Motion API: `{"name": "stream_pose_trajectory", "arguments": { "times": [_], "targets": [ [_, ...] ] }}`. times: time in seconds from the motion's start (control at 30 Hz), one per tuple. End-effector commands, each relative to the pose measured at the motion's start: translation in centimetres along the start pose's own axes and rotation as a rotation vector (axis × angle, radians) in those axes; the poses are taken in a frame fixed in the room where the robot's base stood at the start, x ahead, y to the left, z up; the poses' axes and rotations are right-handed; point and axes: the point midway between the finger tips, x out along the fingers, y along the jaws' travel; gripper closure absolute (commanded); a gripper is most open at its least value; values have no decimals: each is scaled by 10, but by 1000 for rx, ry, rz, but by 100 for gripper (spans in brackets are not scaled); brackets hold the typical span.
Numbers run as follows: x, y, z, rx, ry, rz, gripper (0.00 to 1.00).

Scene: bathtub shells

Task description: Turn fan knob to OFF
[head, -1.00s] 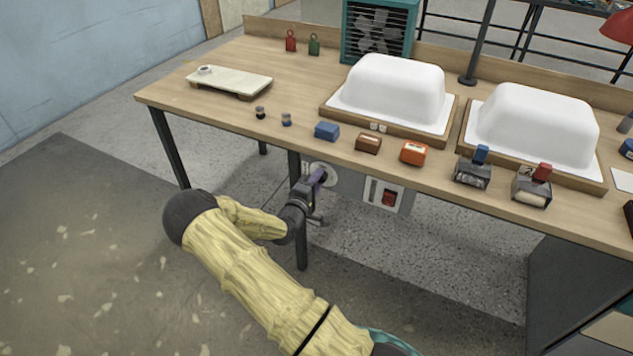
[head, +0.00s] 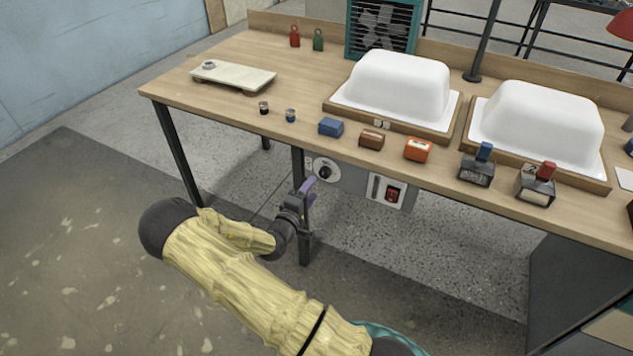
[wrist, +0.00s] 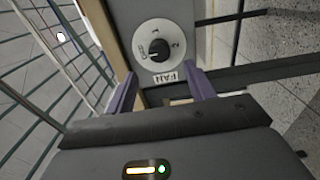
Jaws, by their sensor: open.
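The fan knob (head: 325,172) is a small black knob on a round white dial, on the grey panel under the bench's front edge. In the wrist view the knob (wrist: 158,48) is in plain sight above a label reading FAN. A pale mark shows on the knob's lower left side in that view, but the dial's lettering is too small to read. My gripper (head: 305,190) is just left of and below the dial in the head view. In the wrist view its purple fingers (wrist: 160,75) are apart and empty, with the knob beyond their tips, not between them.
A red rocker switch (head: 392,194) on a white plate is right of the dial on the same panel. The wooden bench top (head: 230,108) overhangs the panel. A dark table leg (head: 300,225) stands close to my gripper. The floor at left is clear.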

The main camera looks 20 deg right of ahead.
Motion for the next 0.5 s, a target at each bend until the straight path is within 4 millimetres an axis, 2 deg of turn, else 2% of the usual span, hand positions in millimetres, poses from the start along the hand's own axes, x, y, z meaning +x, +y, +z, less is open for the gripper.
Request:
{"name": "stream_pose_trajectory", "arguments": {
  "times": [0.03, 0.3, 0.5],
  "targets": [
    [-12, 1, -2, 0, 5, -1, 46],
    [-67, 0, -3, -1, 8, -2, 46],
    [-99, 0, -2, 1, 6, -1, 46]
  ]
}}
